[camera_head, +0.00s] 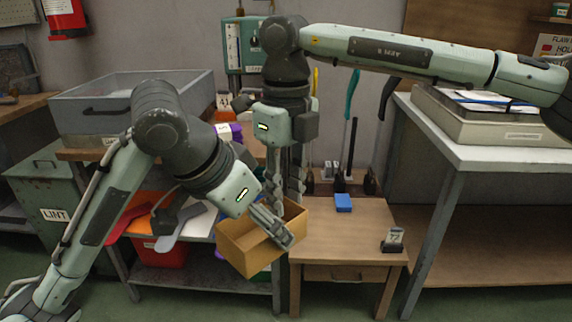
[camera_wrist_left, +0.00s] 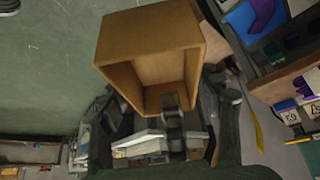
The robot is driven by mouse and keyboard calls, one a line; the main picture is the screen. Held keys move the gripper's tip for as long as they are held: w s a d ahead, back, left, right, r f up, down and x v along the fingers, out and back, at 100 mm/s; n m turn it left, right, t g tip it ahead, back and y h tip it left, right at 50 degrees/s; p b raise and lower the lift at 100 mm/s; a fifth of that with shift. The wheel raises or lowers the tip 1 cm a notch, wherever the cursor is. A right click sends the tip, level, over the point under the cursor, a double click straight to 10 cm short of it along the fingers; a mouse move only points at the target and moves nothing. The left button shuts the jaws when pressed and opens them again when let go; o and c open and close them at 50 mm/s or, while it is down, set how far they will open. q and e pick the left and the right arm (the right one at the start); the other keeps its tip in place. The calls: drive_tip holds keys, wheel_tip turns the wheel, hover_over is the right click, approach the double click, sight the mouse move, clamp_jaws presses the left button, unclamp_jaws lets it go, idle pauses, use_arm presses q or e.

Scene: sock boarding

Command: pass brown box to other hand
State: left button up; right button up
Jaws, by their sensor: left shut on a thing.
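The brown box (camera_head: 254,252) is an open-topped tan carton, held tilted in the air in front of the small wooden table. My left gripper (camera_head: 275,228) is shut on a wall of the box, reaching in from the upper left. The box (camera_wrist_left: 150,35) fills the upper middle of the left wrist view, its open side and hollow inside showing. My right gripper (camera_head: 285,197) points straight down at the far rim of the box. Its fingers stand apart with a gap between them. Their tips are partly hidden, and I cannot tell whether they touch the box.
The small wooden table (camera_head: 345,245) carries a blue block (camera_head: 343,202) and a number stand (camera_head: 393,240). A grey tray (camera_head: 95,100) sits on the left bench, with a red bin (camera_head: 160,252) below. A white-topped bench (camera_head: 470,150) stands at right. Tools hang behind the table.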

drive_tip(key=shift+f, duration=1.2)
drive_tip(key=shift+c, duration=0.5)
clamp_jaws()
use_arm(q)
drive_tip(key=o, duration=1.2)
drive_tip(key=shift+c, duration=0.2)
